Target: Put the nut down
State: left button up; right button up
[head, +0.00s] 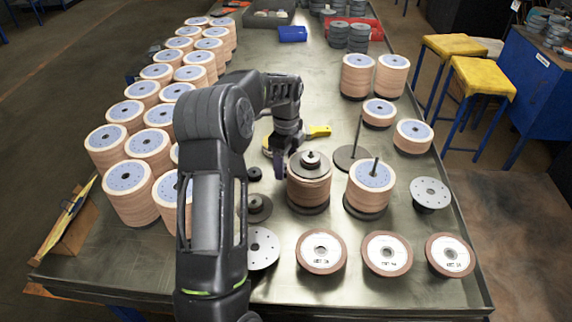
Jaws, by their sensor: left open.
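My left gripper (281,158) is open, reaching down just left of a stack of tan flap discs (309,187). A second small black nut-like piece (254,174) lies on the table left of the gripper. The fingertips are partly hidden, and I cannot tell whether they touch anything. My right gripper is out of view.
A dark flange (259,207) lies on the metal table (320,90). A disc stack (370,187) on a spindle and a bare upright rod on a base (351,157) stand to the right. Several disc stacks fill the left side. Single discs (387,254) lie along the front.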

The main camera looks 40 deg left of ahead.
pick_arm(q)
notch_tip(320, 180, up, 11)
jog(key=shift+r+b, duration=0.15)
jog(key=shift+b, duration=0.3)
dwell(1.4)
